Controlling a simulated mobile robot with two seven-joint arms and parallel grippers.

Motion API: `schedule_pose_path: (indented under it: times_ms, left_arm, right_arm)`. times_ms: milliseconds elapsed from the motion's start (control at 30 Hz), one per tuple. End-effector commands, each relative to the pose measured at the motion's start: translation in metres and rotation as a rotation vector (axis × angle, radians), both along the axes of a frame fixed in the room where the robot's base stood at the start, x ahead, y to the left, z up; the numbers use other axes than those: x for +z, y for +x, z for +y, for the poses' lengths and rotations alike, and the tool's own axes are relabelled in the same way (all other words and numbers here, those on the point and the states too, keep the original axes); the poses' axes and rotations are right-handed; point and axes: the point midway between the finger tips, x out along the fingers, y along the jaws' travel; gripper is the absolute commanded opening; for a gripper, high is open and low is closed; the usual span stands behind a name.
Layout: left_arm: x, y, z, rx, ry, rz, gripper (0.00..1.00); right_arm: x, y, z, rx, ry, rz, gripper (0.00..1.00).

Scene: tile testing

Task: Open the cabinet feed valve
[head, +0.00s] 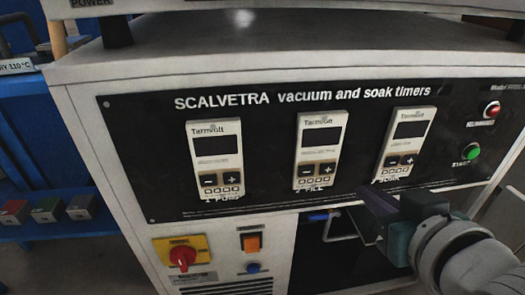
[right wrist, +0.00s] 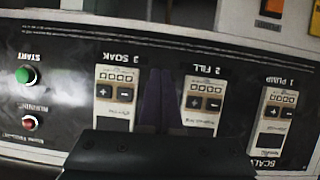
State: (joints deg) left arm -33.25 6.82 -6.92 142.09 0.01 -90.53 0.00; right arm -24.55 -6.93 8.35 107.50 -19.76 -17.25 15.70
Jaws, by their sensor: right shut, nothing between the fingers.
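The cabinet (head: 85,75) has a black timer panel. Just below the panel, at a dark recess (head: 312,262), a small blue lever (head: 320,217) sits beside a bent metal piece; it may be the feed valve, but no label is readable. My right gripper (head: 368,197) comes in from the lower right, shut and empty, in front of the panel's lower edge below the third timer and right of the blue lever. In the right wrist view its dark purple fingers (right wrist: 157,95) lie together between the soak and fill timers. My left gripper is not in view.
Three timers, pump (head: 217,160), fill (head: 320,150) and soak (head: 405,142), sit on the panel. A red lamp (head: 491,110) and green start button (head: 472,151) are at right. A red-yellow rotary switch (head: 182,256), orange switch (head: 251,242) and blue button (head: 253,268) are lower left.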

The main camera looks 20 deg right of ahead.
Motion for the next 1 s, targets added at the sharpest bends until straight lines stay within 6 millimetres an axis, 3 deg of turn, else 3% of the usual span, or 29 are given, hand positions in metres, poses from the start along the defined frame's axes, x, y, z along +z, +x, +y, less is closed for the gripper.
schedule_pose_path:
  times_ms: [33,200,333,500,1000]
  left_arm:
    - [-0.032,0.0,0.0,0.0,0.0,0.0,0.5]
    - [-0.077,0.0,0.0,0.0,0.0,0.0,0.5]
    - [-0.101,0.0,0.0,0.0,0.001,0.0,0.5]
    - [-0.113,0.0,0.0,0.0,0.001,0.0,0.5]
    - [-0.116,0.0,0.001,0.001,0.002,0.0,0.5]
  right_arm:
    - [-0.032,0.002,0.0,-0.002,0.0,-0.022,0.0]
    - [-0.074,0.007,0.001,0.003,-0.001,-0.101,0.0]
    - [-0.095,0.01,0.003,0.012,0.0,-0.148,0.0]
    - [-0.106,0.011,0.005,0.017,0.0,-0.179,0.0]
    - [-0.107,0.017,0.004,0.02,0.0,-0.187,0.0]
